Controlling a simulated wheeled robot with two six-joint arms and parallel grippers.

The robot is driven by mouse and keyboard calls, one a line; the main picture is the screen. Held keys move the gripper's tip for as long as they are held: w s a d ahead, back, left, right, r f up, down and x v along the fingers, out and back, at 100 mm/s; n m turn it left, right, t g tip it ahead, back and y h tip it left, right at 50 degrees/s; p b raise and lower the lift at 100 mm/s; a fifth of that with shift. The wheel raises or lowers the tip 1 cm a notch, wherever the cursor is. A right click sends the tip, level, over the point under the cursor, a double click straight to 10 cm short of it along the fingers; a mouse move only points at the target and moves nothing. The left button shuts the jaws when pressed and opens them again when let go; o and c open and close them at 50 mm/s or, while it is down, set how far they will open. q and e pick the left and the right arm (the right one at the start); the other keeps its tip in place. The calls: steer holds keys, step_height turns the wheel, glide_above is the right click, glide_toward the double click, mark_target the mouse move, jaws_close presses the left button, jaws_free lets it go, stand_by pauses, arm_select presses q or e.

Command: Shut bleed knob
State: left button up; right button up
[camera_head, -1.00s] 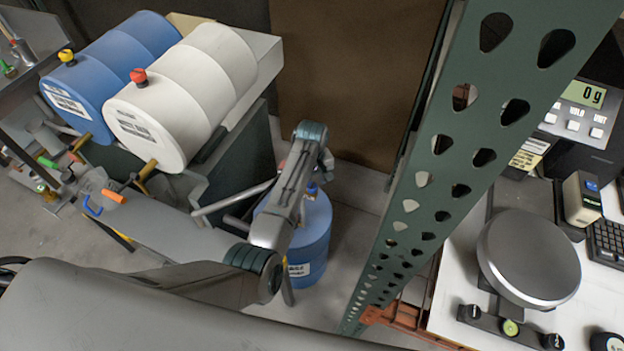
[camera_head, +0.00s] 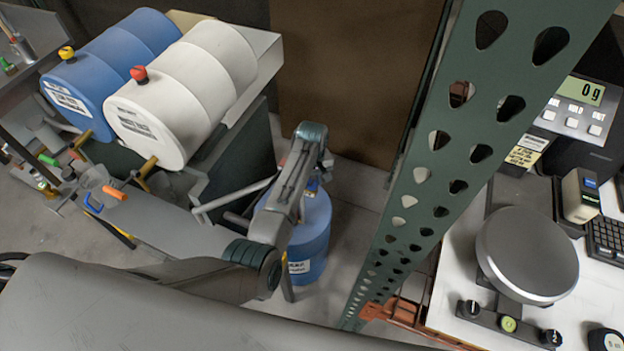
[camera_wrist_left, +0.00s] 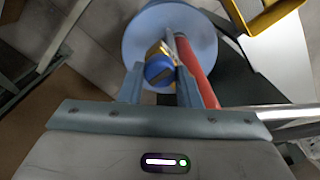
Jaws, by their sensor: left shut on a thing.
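A blue knob (camera_wrist_left: 159,74) with a yellowish part behind it sits over the top of a blue drum (camera_wrist_left: 150,22) in the left wrist view. My left gripper (camera_wrist_left: 161,70) has one finger on each side of the knob and is shut on it. In the head view the blue drum (camera_head: 312,240) stands on the floor behind my left arm, with a bit of blue (camera_head: 312,186) showing at its top. My left fingers are mostly hidden there. My right gripper is not in view.
A red bar (camera_wrist_left: 197,62) runs close beside the right finger. A white drum (camera_head: 185,95) and another blue drum (camera_head: 95,85) lie at the upper left. A green perforated post (camera_head: 470,130) stands right of my arm, beside a scale (camera_head: 527,255).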

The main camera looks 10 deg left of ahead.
arm_select(q)
steer(key=shift+m, duration=1.2)
steer(key=m, duration=0.5)
steer(key=shift+m, duration=0.3)
steer(key=m, duration=0.7)
steer(key=shift+m, duration=1.2)
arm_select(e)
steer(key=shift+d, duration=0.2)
arm_select(q)
steer(key=o, duration=1)
